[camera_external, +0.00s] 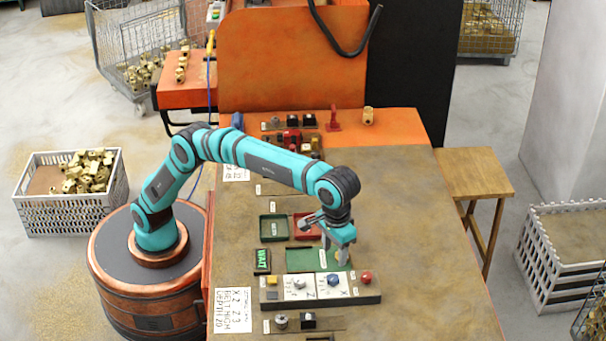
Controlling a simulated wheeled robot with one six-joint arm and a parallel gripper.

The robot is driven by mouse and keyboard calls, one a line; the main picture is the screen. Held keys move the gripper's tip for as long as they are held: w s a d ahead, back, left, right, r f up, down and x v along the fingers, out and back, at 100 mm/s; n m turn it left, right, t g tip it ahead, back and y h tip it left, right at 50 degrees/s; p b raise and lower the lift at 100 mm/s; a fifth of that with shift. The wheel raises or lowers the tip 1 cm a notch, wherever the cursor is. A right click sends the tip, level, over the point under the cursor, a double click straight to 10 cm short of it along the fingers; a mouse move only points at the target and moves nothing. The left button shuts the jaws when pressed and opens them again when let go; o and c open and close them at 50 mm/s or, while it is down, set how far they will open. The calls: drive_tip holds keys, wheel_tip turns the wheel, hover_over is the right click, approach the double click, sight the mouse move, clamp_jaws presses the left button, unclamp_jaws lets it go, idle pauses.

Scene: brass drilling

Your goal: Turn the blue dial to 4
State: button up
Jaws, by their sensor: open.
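The blue dial (333,279) sits on a white plate marked with small characters, on the grey control box (320,296) near the front of the bench. The characters around it are too small to read, so its setting cannot be told. My gripper (335,252) is open and points down above the green tray, just behind the blue dial and apart from it. Nothing shows between its fingers.
A grey dial (299,284) and yellow button (271,281) stand left of the blue dial, a red button (366,277) right. A green tray (298,262) and a lit WAIT sign (262,261) lie behind. The bench's right side (430,260) is clear.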

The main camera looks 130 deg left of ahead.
sight(333, 277)
wheel_tip(333, 277, down, 10)
drive_tip(key=shift+r, duration=0.25)
drive_tip(key=shift+c, duration=0.2)
drive_tip(key=c, duration=0.9)
